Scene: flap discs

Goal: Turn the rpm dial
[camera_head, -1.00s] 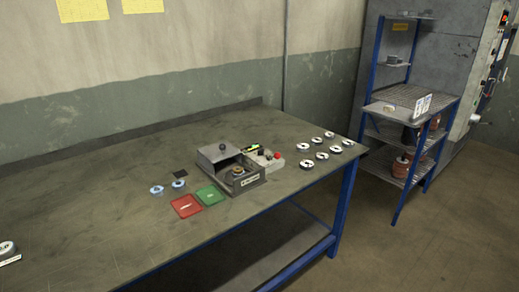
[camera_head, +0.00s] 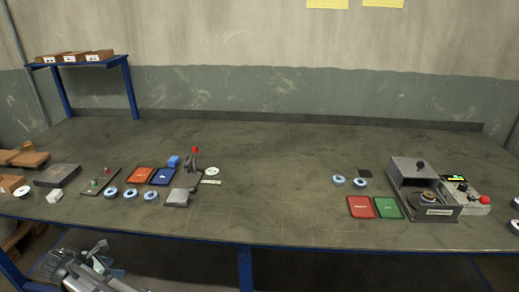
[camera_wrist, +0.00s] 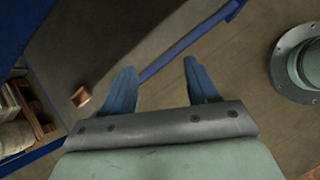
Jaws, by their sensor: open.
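The control box (camera_head: 472,196) stands on the bench at the far right in the head view. It has a lit green display (camera_head: 455,178), a red button (camera_head: 485,199) and a small knob-like part, too small to identify surely as the rpm dial. Beside it on the left is a grey machine (camera_head: 403,180) with a dark knob on its raised cover and a disc inside. My gripper (camera_head: 98,250) is at the lower left, in front of the bench edge and far from the control box. In the wrist view my gripper (camera_wrist: 159,68) is open and empty, above the floor.
A red tray (camera_head: 361,207) and a green tray (camera_head: 388,208) lie left of the machine, with blue-rimmed discs (camera_head: 349,182) behind. A lever press (camera_head: 190,170), trays and discs fill the left side. The bench middle is clear. A blue shelf (camera_head: 85,65) holds boxes at the back left.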

